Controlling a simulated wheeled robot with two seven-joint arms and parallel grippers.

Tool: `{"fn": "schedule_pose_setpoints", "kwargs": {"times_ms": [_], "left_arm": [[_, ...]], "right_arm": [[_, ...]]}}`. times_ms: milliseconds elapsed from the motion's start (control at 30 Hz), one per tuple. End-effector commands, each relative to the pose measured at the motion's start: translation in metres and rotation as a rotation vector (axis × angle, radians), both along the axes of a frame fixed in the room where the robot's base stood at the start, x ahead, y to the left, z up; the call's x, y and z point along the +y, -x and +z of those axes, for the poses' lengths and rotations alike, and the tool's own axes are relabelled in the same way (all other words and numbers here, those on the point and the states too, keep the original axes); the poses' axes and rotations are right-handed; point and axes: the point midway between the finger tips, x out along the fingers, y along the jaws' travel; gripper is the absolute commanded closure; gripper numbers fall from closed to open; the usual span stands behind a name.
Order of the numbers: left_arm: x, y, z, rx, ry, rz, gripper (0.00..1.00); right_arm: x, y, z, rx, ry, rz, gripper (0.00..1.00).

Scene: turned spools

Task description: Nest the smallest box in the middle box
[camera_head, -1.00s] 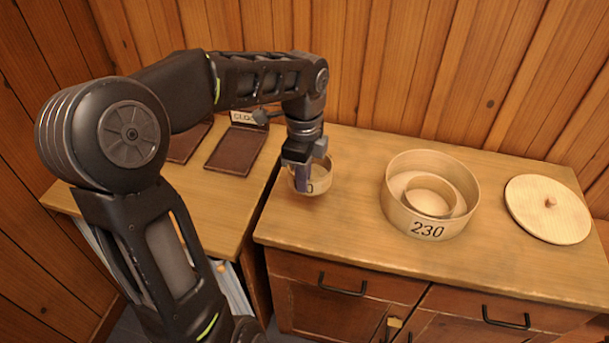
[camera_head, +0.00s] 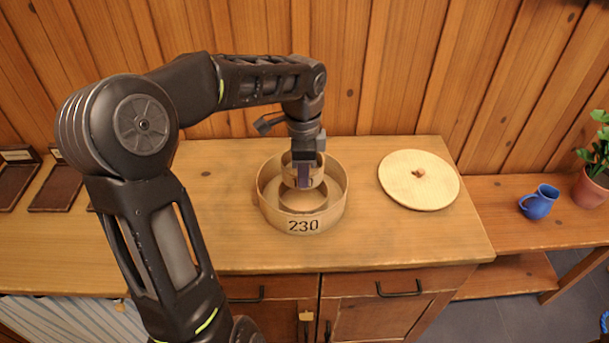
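My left gripper (camera_head: 304,178) points straight down and is shut on the wall of the smallest box (camera_head: 318,173), a small round pale-wood box with a dark marking mostly hidden by the finger. It holds this box over the middle box (camera_head: 303,208), a round wooden box standing inside the large round box marked 230 (camera_head: 305,226). The smallest box seems to be just above the middle box's rim and covers its back part; whether they touch I cannot tell. My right gripper is not in view.
A round wooden lid (camera_head: 420,182) with a knob lies right of the large box on the cabinet top (camera_head: 400,240). A blue mug (camera_head: 539,202) and a potted plant (camera_head: 592,185) stand on a lower shelf at right. Dark trays (camera_head: 58,190) lie at far left. A plank wall stands behind.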

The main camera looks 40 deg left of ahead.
Motion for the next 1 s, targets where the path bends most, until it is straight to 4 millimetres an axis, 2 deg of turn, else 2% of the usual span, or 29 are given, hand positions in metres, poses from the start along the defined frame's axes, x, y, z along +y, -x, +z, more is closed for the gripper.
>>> {"fn": "schedule_pose_setpoints", "kwargs": {"times_ms": [267,733,1000], "left_arm": [[0.0,0.0,-0.003,0.0,0.0,-0.002,1.0],[0.0,0.0,-0.028,0.001,0.0,-0.003,1.0],[0.0,0.0,-0.03,0.0,0.0,-0.003,1.0]], "right_arm": [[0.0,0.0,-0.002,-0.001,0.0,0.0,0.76],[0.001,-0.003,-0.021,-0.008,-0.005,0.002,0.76],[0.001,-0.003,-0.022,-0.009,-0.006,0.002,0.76]]}}
